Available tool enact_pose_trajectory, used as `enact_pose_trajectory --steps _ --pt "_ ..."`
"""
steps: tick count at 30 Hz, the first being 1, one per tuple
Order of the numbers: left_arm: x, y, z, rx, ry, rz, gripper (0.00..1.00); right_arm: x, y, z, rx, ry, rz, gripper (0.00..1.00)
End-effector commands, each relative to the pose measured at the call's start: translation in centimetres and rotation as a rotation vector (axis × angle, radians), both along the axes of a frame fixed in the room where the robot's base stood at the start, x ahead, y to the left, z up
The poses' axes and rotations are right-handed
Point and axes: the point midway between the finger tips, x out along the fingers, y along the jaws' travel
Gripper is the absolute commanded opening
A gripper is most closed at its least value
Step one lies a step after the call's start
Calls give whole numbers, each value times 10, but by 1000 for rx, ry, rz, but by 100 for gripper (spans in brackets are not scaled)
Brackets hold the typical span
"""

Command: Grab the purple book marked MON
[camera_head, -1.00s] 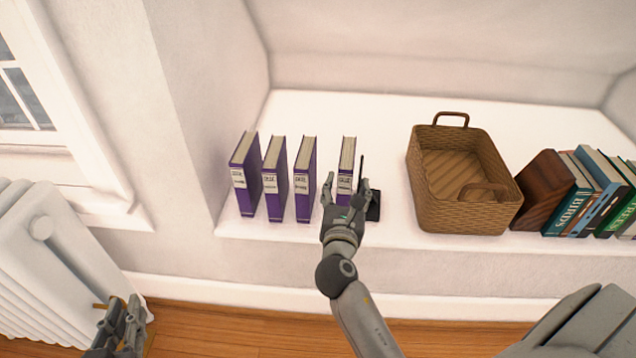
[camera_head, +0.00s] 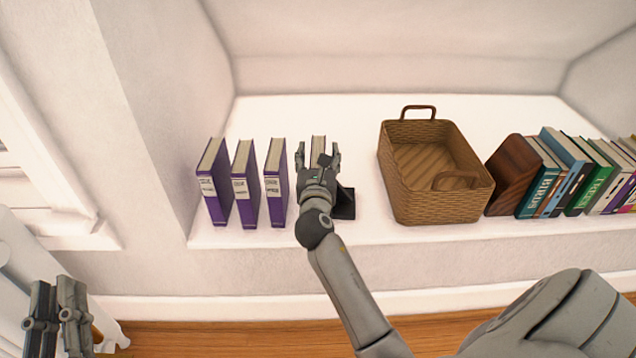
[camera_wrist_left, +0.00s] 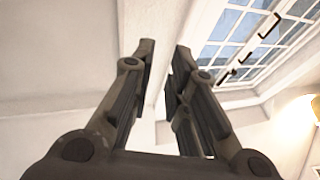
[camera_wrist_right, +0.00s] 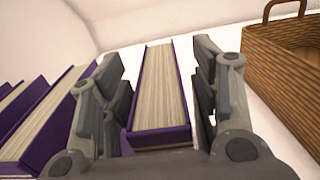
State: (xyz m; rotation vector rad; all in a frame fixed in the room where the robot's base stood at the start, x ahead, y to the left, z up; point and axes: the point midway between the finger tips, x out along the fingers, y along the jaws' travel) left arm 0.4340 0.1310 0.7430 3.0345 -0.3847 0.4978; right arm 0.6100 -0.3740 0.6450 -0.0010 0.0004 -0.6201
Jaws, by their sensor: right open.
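Several purple books stand upright on the white ledge; their spine labels are too small to read. Three stand at the left: the leftmost (camera_head: 214,185), the second (camera_head: 245,190) and the third (camera_head: 276,185). The rightmost purple book (camera_head: 318,143) is mostly hidden behind my right gripper (camera_head: 319,155). In the right wrist view this book (camera_wrist_right: 160,90) stands between the open fingers of my right gripper (camera_wrist_right: 160,75), with a narrow gap at its right side. My left gripper (camera_head: 55,290) is away at the lower left; its fingers (camera_wrist_left: 163,55) are apart with nothing between them.
A black bookend (camera_head: 345,205) stands just right of the rightmost purple book. A wicker basket (camera_head: 435,200) stands further right, then a brown wooden block (camera_head: 513,175) and a row of coloured books (camera_head: 575,180). The white ledge (camera_head: 365,115) is clear behind the books.

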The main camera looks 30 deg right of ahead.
Motion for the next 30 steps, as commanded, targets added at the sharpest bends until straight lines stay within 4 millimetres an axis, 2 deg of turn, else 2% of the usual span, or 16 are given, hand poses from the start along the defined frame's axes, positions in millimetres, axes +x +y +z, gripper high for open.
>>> enact_pose_trajectory --steps 6,15,28,30 --pt "-8 -1 20 -33 -117 -7 16 13 -8 -1 0 0 2 57" --pt "-9 -1 24 -37 -134 -8 16 15 -10 0 0 0 1 57" --pt "-9 -1 23 -37 -133 -8 16 14 -9 0 1 1 1 2" --pt "-9 -1 23 -37 -133 -8 16 14 -9 0 1 1 1 0"
